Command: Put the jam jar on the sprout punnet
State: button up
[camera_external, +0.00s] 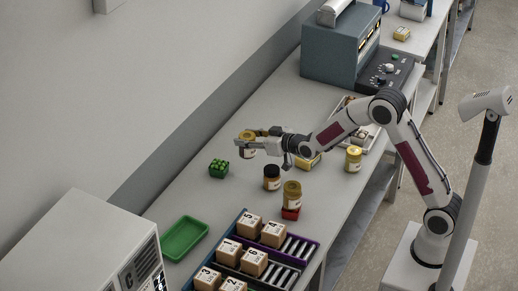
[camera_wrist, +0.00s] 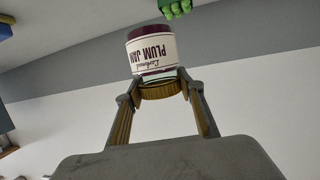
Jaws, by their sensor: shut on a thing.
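The jam jar, labelled plum jam, has dark contents, a white label and a gold lid; it shows in the wrist view (camera_wrist: 152,50) and the external view (camera_external: 247,153). My gripper (camera_external: 246,142) is shut on it near the lid and holds it above the table. In the wrist view my gripper (camera_wrist: 161,88) has a finger on each side of the lid, and the jar appears upside down. The sprout punnet (camera_external: 218,169), full of green sprouts, stands on the table, below and left of the jar. Its sprouts (camera_wrist: 178,8) show partly at the wrist view's top edge.
A dark-lidded jar (camera_external: 272,178), a gold-lidded jar (camera_external: 292,193) on a red base (camera_external: 290,213) and a yellow jar (camera_external: 353,159) stand to the right. A green tray (camera_external: 184,239) and a rack of numbered boxes (camera_external: 296,247) lie in front. Table around the punnet is clear.

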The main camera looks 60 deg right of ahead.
jog(key=w+a+r+m+h, duration=0.1)
jog(key=w+a+r+h, duration=0.15)
jog(key=w, duration=0.25)
notch_tip(320, 180, up, 4)
jog(key=m+g+h, duration=0.2)
jog(key=m+h, duration=0.2)
send_over(219, 164)
jog(key=shift+f, duration=0.2)
dwell(0.9)
jog(key=shift+f, duration=0.1)
notch_tip(219, 164, down, 6)
dwell(0.7)
jog(key=shift+f, duration=0.15)
jog(key=shift+f, duration=1.8)
jog(key=shift+f, duration=0.15)
